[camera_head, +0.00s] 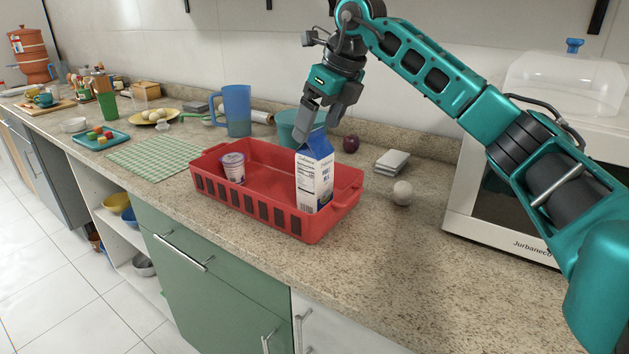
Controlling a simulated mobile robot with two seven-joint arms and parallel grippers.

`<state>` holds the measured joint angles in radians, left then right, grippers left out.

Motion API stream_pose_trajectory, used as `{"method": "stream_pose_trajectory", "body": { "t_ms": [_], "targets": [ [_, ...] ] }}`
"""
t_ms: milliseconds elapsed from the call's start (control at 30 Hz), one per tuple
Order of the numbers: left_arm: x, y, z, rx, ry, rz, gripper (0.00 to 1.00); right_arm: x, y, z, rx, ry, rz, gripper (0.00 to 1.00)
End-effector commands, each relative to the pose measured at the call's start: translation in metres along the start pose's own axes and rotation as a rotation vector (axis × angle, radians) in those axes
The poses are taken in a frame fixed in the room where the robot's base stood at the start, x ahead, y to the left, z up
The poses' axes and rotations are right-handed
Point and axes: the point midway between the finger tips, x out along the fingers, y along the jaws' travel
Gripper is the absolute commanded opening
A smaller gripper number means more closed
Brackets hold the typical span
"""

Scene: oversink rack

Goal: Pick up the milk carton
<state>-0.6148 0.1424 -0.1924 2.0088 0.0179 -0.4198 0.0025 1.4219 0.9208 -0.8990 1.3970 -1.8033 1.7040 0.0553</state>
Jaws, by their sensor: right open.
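A blue and white milk carton (314,178) stands upright in the right part of a red crate (265,207) on the counter. My right gripper (308,128) is above the carton, pointing down with its fingers close to the carton's blue top. It is open and holds nothing. Whether the fingers touch or straddle the carton's top is hard to tell. My left gripper is not in view.
Behind the crate are a blue pitcher (237,112), a teal container (290,125) and a dark red onion (351,144). To the right are a white ball (402,193), a stack of white pieces (391,161) and a microwave (510,205). The front right counter is clear.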

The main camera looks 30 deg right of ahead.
Motion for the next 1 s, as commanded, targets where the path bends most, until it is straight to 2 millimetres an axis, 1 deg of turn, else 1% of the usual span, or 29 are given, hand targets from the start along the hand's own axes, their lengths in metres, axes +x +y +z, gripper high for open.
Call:
{"method": "stream_pose_trajectory", "body": {
  "t_ms": [33,267,433,533,600,800,1000],
  "targets": [
    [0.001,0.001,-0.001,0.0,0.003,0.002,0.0,0.006,0.0,0.0,0.0,0.0,0.0,0.92],
    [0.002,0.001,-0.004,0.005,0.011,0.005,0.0,0.019,0.0,-0.002,0.0,0.001,0.0,0.92],
    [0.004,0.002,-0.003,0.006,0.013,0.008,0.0,0.044,0.002,-0.008,0.0,0.001,0.0,0.92],
    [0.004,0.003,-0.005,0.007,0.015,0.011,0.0,0.058,0.002,-0.007,0.001,0.0,0.001,0.92],
    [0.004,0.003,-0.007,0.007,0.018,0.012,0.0,0.062,0.002,-0.007,0.001,-0.001,0.001,0.92],
    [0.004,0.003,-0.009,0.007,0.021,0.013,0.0,0.062,0.002,-0.006,0.0,-0.002,0.0,0.92],
    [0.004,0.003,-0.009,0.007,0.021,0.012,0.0,0.062,0.002,-0.006,0.0,-0.002,0.0,0.72]
  ]
}}
